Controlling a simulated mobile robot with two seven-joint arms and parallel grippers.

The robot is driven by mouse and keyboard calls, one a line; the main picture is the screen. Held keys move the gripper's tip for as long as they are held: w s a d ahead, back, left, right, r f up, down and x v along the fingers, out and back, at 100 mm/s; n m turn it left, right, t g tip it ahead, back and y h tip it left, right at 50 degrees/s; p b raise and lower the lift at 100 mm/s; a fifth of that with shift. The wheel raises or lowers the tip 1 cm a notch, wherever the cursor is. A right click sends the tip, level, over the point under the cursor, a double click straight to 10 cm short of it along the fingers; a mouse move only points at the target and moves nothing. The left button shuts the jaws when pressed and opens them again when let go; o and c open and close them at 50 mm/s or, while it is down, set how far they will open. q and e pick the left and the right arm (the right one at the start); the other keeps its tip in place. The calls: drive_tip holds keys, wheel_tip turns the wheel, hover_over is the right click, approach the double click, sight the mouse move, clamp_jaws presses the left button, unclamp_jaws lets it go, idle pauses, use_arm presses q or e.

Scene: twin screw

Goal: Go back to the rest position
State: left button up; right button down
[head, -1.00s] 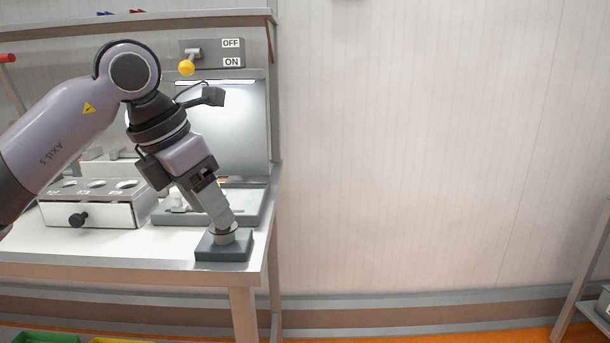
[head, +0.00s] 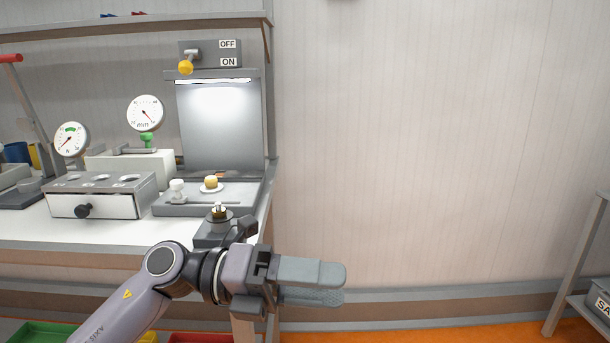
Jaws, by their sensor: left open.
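My left gripper (head: 318,283) is in front of the table's right end, off its edge, with its fingers pointing right. It is open, and nothing shows between its fingers. My left arm comes in from the bottom left, low in the picture. A dark square block with a round post (head: 217,216) stands at the table's front right corner, just behind my wrist and partly hidden by it. A small brass-coloured piece shows on top of the post. My right gripper is not in view.
The white table (head: 120,234) carries a drawer box (head: 95,206), a grey tray (head: 235,198) with small parts, and dial gauges (head: 145,113). A lever switch (head: 210,54) hangs above a lit panel. Green and red bins (head: 50,334) sit low at left. Open space lies to the right.

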use_arm(q)
drive_tip(key=w+a+f+n+t+y, duration=0.2)
drive_tip(key=a+f+n+t+y, duration=0.35)
drive_tip(key=n+t, duration=0.75)
drive_tip(key=w+a+f+n+t+y, duration=0.2)
drive_tip(key=a+f+n+t, duration=0.7)
drive_tip(key=n, duration=0.9)
drive_tip(key=s+a+f+n+g+y, duration=0.2)
drive_tip(key=s+f+n+y, duration=0.1)
drive_tip(key=f, duration=0.4)
drive_tip(key=s+a+f+n+g+y, duration=0.1)
drive_tip(key=s+f+n+g+y, duration=0.15)
drive_tip(key=f, duration=0.35)
drive_tip(key=s+a+f+n+g+y, duration=0.2)
drive_tip(key=s+a+f+n+g, duration=0.15)
drive_tip(key=s+f, duration=0.6)
wheel_tip(320, 180, up, 11)
drive_tip(key=s+a+g+p, duration=0.1)
drive_tip(key=s+p, duration=0.1)
drive_tip(key=p, duration=1.2)
drive_tip(key=shift+n+y, duration=0.3)
drive_tip(key=shift+f, duration=0.1)
